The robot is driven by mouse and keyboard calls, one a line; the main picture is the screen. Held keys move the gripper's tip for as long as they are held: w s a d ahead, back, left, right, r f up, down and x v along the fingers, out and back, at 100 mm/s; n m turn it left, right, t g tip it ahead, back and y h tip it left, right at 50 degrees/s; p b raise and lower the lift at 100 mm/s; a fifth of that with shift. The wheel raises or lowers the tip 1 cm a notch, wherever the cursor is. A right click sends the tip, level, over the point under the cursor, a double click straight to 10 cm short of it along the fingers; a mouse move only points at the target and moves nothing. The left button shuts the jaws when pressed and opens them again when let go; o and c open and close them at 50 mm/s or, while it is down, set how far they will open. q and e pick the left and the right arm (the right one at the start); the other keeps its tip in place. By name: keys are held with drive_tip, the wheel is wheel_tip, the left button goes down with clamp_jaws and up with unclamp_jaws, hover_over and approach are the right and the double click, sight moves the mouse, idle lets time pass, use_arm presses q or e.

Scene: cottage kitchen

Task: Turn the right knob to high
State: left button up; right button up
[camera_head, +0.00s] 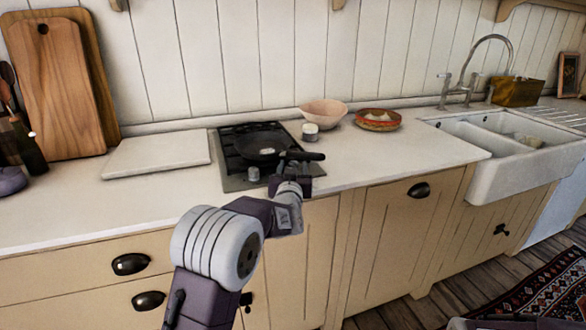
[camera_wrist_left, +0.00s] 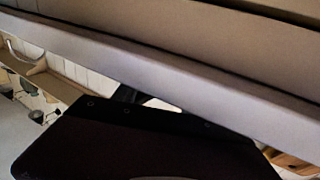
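A small black-and-steel cooktop (camera_head: 232,184) is set in the counter, with a dark frying pan (camera_head: 262,146) on it. One pale knob (camera_head: 253,174) shows at its front, left of my gripper. The right knob is not visible; my left gripper (camera_head: 292,172) covers the front right of the cooktop. The gripper is close to the pan handle (camera_head: 304,156); whether it touches anything there I cannot tell. Its fingers are too hidden to show open or shut. In the left wrist view a dark shape fills the lower middle, and no knob shows. My right gripper is not visible.
A white board (camera_head: 158,155) lies left of the cooktop. A small jar (camera_head: 310,132), a pink bowl (camera_head: 324,112) and a red patterned bowl (camera_head: 378,120) stand to its right. The counter (camera_head: 400,150) is clear toward the sink (camera_head: 520,165). Cabinets are below.

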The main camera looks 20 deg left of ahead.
use_arm(q)
clamp_jaws()
drive_tip(key=y+p, duration=0.1)
drive_tip(key=r+n+p, duration=0.1)
drive_tip(key=p, duration=0.1)
drive_tip(key=shift+w+d+y, duration=0.1)
drive_tip(key=shift+d+y, duration=0.2)
drive_tip(key=shift+y, duration=0.1)
drive_tip(key=shift+f+n+g+y+p, duration=0.3)
drive_tip(key=shift+n+g+y, duration=0.25)
drive_tip(key=shift+y, duration=0.25)
drive_tip(key=n+y+b, duration=0.1)
drive_tip(key=b, duration=0.3)
drive_tip(key=n+g+y+b, duration=0.1)
drive_tip(key=y+b, duration=0.1)
drive_tip(key=b, duration=0.2)
drive_tip(key=shift+w+d+f+n+g, duration=0.15)
drive_tip(key=shift+f+n+g, duration=0.1)
drive_tip(key=shift+f, duration=0.1)
drive_tip(key=shift+o, duration=0.2)
unclamp_jaws()
drive_tip(key=shift+r, duration=0.1)
